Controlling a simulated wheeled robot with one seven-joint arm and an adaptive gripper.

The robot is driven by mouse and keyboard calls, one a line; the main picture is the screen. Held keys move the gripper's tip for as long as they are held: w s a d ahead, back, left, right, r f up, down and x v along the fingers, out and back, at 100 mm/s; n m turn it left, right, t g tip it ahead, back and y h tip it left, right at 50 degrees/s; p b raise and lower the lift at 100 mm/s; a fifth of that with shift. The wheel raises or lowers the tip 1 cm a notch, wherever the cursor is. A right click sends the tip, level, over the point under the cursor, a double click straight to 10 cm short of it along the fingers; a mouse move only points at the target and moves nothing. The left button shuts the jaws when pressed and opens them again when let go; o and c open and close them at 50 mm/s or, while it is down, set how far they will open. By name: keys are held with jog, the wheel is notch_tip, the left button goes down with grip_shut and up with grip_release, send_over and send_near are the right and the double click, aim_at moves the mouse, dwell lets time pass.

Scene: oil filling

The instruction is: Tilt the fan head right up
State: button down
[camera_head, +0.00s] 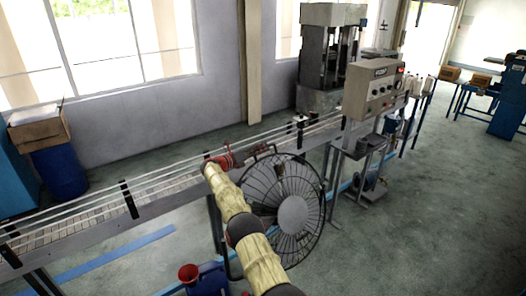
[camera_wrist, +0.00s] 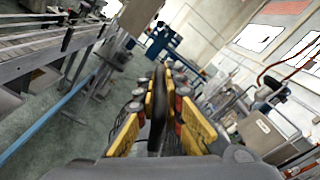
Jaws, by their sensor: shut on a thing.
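The fan head (camera_head: 292,213) is a round black wire cage with a grey hub, standing in front of the conveyor in the head view. Its face is turned toward the camera. My gripper (camera_head: 268,152) is at the upper left of the cage rim, with my arm reaching in from below. In the wrist view my gripper (camera_wrist: 162,95) has its yellow-edged fingers on both sides of a dark upright band, the fan head's rim (camera_wrist: 158,112), and is shut on it. Much of the fan's lower left side and its stand is hidden behind my arm.
A conveyor (camera_head: 100,215) with rails runs close behind the fan. A control box (camera_head: 372,88) and a press (camera_head: 328,55) stand farther back. A blue container with a red funnel (camera_head: 189,273) is at lower left of the fan. Floor at right is open.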

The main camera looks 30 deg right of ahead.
jog(key=shift+w+a+f, duration=0.1)
jog(key=shift+w+a, duration=0.05)
jog(key=c, duration=1.9)
grip_release()
jog(key=shift+w, duration=0.2)
jog(key=shift+s+a, duration=0.1)
jog(key=shift+a, duration=0.15)
jog(key=a, duration=0.3)
jog(key=s+a, duration=0.1)
jog(key=a, duration=0.7)
jog(key=shift+s+a+f, duration=0.15)
jog(key=shift+s+f, duration=0.05)
jog(key=shift+s, duration=0.1)
jog(key=shift+r, duration=0.1)
